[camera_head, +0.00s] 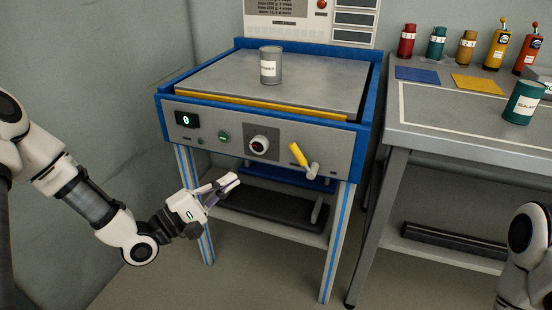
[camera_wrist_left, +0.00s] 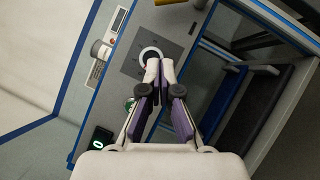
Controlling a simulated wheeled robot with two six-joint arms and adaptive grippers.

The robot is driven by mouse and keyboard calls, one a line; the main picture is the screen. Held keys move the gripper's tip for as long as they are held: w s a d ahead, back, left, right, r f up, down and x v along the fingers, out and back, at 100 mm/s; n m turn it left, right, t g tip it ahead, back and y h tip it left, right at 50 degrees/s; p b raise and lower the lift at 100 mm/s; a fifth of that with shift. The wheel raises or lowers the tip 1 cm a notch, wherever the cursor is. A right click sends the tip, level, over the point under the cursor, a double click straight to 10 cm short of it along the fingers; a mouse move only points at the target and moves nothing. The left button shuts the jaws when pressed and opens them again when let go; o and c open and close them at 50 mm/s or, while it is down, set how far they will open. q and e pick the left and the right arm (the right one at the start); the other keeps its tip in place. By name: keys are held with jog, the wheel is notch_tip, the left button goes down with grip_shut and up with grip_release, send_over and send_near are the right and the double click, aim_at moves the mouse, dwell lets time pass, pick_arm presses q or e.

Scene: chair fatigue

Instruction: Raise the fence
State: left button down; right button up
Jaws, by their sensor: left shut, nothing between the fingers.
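A blue-framed machine (camera_head: 360,120) has a grey top plate (camera_head: 320,75) with a yellow strip (camera_head: 280,110) along its front edge. I cannot tell for sure which part is the fence. The front panel carries a lit display reading 0 (camera_head: 186,120), a green button (camera_head: 223,136), a round dial (camera_head: 259,145) and a yellow-handled lever (camera_head: 298,154). My left gripper (camera_head: 236,181) is shut and empty, in front of and below the panel. In the left wrist view its fingertips (camera_wrist_left: 159,70) overlap the dial (camera_wrist_left: 150,54). My right gripper is out of view.
A grey can (camera_head: 270,66) stands on the plate. A dark shelf piece (camera_head: 270,207) lies beneath. At the right, a bench (camera_head: 440,125) holds a teal can (camera_head: 523,102), several small containers and blue and yellow pads. My right arm shows at the lower right.

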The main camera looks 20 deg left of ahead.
aim_at(300, 159)
pick_arm(q)
jog(key=b+x, duration=0.1)
jog(key=x, duration=0.3)
jog(key=s+d+b+x, duration=0.1)
jog(key=b+x, duration=0.1)
jog(key=x, duration=0.2)
jog(key=d+r+b+x, duration=0.1)
jog(key=x, duration=0.3)
jog(key=shift+s, duration=0.4)
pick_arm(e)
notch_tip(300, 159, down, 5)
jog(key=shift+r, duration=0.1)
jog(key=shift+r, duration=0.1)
